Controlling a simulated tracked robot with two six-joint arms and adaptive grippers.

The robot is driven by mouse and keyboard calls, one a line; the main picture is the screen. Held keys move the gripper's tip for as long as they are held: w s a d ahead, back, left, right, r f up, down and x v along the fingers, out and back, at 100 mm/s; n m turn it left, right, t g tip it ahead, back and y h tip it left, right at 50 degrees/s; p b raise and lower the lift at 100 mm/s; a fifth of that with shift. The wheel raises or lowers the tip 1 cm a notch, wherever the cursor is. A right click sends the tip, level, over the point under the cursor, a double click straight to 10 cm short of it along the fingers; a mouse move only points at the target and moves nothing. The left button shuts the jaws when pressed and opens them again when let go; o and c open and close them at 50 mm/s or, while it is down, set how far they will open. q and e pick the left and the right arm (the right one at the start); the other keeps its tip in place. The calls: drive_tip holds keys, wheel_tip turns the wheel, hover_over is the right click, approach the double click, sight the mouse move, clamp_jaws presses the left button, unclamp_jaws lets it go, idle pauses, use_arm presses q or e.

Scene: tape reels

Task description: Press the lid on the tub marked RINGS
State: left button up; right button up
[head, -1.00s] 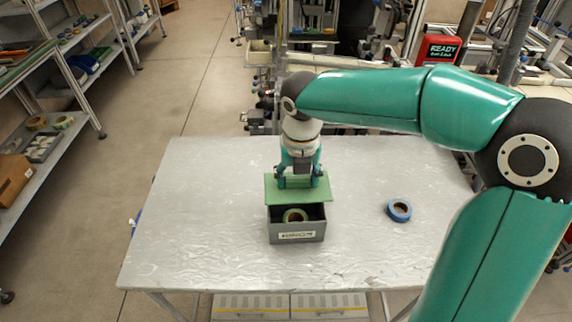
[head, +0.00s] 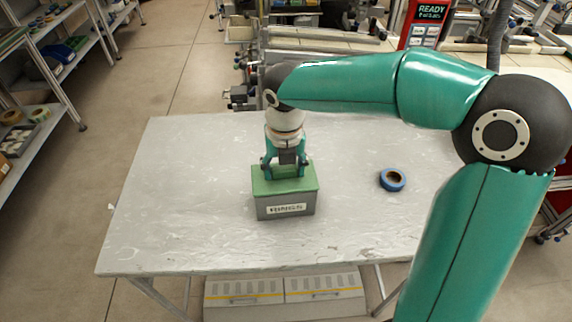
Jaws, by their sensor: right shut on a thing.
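The grey tub (head: 287,211) with a white label on its front stands near the middle of the table; the label text is hard to read now. The green lid (head: 285,187) lies over the tub's top and covers the opening, so the inside is hidden. It looks level, but I cannot tell if it is pressed fully down. My right gripper (head: 286,176) points down from above and is shut on the lid's top at its middle. My left gripper is not in view.
A blue tape reel (head: 392,180) lies on the table (head: 190,220) to the right of the tub. The table is clear left of the tub and in front of it. Shelves (head: 50,110) stand at the far left, and a red READY box (head: 425,22) stands behind.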

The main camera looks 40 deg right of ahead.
sight(285, 181)
drive_tip(key=shift+f, duration=0.1)
drive_tip(key=o, duration=1.2)
drive_tip(key=r, duration=0.4)
drive_tip(key=s+r, duration=0.1)
drive_tip(key=r, duration=0.7)
drive_tip(key=shift+s+a, duration=0.15)
drive_tip(key=shift+a, duration=0.2)
drive_tip(key=shift+f, duration=0.1)
